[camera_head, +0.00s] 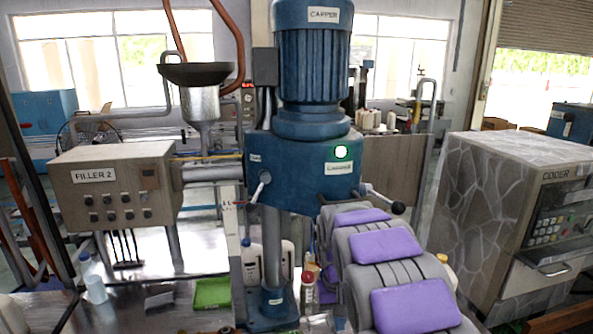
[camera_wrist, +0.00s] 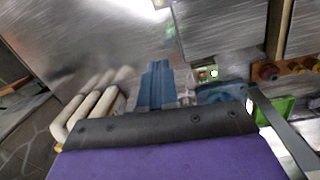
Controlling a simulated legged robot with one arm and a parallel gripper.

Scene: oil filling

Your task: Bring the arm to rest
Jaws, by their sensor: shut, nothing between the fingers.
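My arm, with grey links and purple pads, rises from the lower right of the head view and reaches in front of the blue capper (camera_head: 312,165). My arm's end is largely hidden behind its own links there. In the wrist view, the dark edge and purple face of my gripper (camera_wrist: 160,127) fill the bottom. It is shut, with nothing seen held in it. A green tray (camera_head: 212,293) lies on the metal table to the left of the capper's base.
The filler box (camera_head: 118,188) and its funnel (camera_head: 196,77) stand on the left. A stone-patterned coder cabinet (camera_head: 478,215) stands on the right. A white container (camera_head: 252,263), a red-capped bottle (camera_head: 308,290) and a clear bottle (camera_head: 93,280) stand on the table.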

